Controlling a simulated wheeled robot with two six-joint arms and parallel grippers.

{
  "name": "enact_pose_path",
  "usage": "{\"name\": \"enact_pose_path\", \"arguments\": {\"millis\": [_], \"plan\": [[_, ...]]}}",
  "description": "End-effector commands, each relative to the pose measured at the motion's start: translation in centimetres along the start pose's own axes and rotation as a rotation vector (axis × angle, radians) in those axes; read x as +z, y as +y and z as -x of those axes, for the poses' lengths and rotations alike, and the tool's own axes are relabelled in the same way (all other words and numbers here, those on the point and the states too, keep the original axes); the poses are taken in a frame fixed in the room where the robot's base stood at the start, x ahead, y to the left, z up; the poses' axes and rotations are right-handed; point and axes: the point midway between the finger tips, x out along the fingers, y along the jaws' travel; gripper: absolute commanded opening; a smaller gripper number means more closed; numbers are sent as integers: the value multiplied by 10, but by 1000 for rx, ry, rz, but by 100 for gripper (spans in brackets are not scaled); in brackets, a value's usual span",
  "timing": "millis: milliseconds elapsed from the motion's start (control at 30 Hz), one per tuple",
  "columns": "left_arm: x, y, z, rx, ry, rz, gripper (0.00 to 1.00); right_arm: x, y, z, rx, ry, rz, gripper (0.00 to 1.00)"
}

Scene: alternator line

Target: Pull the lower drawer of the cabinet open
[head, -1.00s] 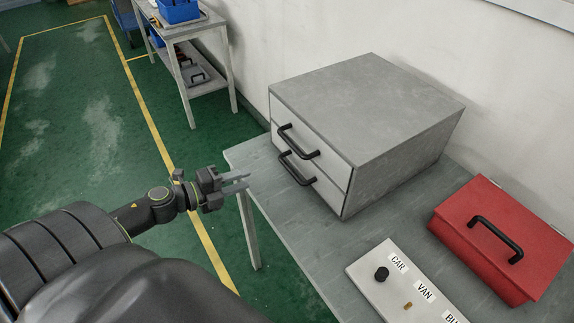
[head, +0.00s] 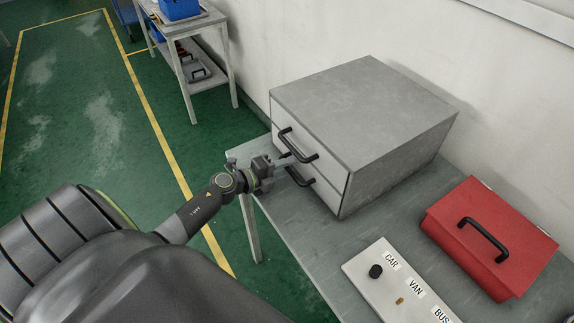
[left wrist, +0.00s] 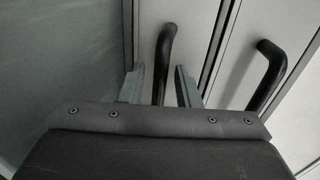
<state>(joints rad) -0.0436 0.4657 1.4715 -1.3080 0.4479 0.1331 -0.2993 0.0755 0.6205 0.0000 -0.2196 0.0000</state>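The grey cabinet (head: 365,105) stands on the table against the wall, with two white drawer fronts, both closed. The upper drawer's black handle (head: 300,148) is clear of my gripper and shows at right in the left wrist view (left wrist: 270,75). The lower drawer's black handle (head: 302,178) is partly hidden behind my left gripper (head: 282,161). In the left wrist view, the lower handle (left wrist: 164,60) lies between the two spread fingers of the gripper (left wrist: 159,88), with gaps on both sides. My right gripper is out of view.
Floor left of the table is clear. Another table (head: 215,75) stands farther back.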

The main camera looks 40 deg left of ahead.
Motion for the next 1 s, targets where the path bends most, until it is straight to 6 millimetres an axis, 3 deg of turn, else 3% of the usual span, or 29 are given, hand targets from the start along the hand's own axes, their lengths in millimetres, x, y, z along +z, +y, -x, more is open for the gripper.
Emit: {"name": "enact_pose_path", "arguments": {"millis": [367,633,1000], "plan": [[0,0,-8,0,1,-1,30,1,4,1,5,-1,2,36],[0,0,-7,0,0,-1,0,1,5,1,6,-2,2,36],[0,2,-3,2,0,-1,0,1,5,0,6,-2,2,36]]}}
